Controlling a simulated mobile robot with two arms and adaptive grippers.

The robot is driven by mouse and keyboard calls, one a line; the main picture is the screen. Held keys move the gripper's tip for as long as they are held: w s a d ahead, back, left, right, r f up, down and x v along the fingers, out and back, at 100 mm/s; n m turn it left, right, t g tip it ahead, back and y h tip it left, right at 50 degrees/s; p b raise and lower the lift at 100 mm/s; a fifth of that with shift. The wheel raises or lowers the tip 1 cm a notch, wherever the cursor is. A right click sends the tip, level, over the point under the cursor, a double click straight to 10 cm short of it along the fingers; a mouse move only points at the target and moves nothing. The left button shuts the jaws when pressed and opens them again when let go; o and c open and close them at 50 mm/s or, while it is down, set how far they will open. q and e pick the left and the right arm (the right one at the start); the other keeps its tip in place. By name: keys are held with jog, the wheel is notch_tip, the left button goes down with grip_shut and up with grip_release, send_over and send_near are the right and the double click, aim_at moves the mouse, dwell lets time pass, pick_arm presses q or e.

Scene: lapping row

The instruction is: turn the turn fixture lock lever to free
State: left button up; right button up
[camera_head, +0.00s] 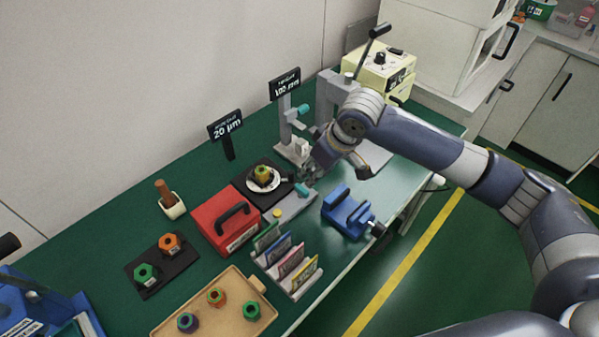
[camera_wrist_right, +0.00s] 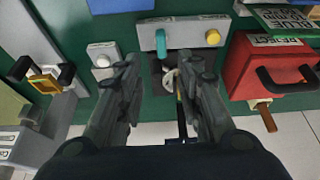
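The turn fixture shows as a grey block (camera_head: 290,208) with a teal lock lever (camera_head: 302,189) and a yellow knob (camera_head: 277,213). Behind it, a black plate (camera_head: 245,180) carries a white disc with a hex part (camera_head: 262,173). In the right wrist view the teal lever (camera_wrist_right: 161,42) stands upright in the picture on the grey block, left of the yellow knob (camera_wrist_right: 213,38). My right gripper (camera_wrist_right: 163,75) is open; its fingers are apart, and the lever appears beyond the gap, with no contact visible. In the head view my right gripper (camera_head: 318,170) is close to the lever. My left gripper is out of view.
A red reject box (camera_head: 225,220) stands left of the fixture, a blue vise (camera_head: 346,212) to the right. A gauge stand (camera_head: 291,135) with another teal lever is behind. Card holders (camera_head: 287,264) and a tan tray (camera_head: 212,308) are at the front.

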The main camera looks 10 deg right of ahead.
aim_at(302, 188)
jog(key=x, duration=0.6)
jog(key=shift+s+a+f, duration=0.15)
jog(key=shift+s+f, duration=0.05)
jog(key=shift+f, duration=0.1)
jog(key=x, duration=0.2)
jog(key=shift+w+f, duration=0.25)
jog(key=shift+f, duration=0.1)
jog(key=shift+w+a+f, duration=0.1)
jog(key=shift+a+f, duration=0.1)
jog(key=shift+f, duration=0.3)
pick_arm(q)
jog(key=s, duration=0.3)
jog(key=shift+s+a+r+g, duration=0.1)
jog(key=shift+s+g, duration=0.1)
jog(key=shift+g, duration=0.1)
pick_arm(e)
grip_shut()
